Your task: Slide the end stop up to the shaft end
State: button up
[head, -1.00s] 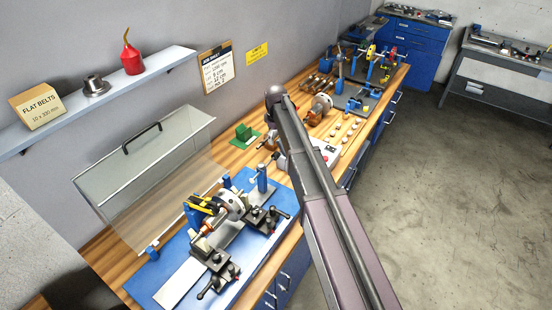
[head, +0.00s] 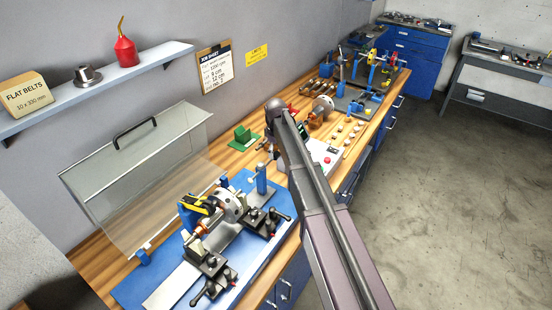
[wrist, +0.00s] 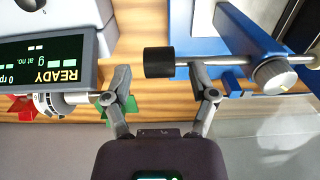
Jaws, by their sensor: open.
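The end stop appears to be the blue post (head: 262,180) at the far end of the blue balancing machine base. In the wrist view, a black cylindrical tip (wrist: 158,62) sticks out sideways from a blue bracket (wrist: 245,40) with a round silver knob (wrist: 274,76). My gripper (wrist: 161,72) is open, with one finger on each side of the black tip in the picture; contact cannot be told. In the head view my arm hides most of the gripper. The rotor (head: 230,207) and its shaft rest on the machine's supports, left of the post. The shaft end is hard to make out.
A readout box showing READY (wrist: 50,66) is close on the left in the wrist view. A clear guard (head: 140,175) stands open behind the machine. A green block (head: 243,135) and several small weights (head: 345,137) lie on the bench.

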jog(key=shift+f+b, duration=0.5)
jog(key=shift+f, duration=0.2)
grip_shut()
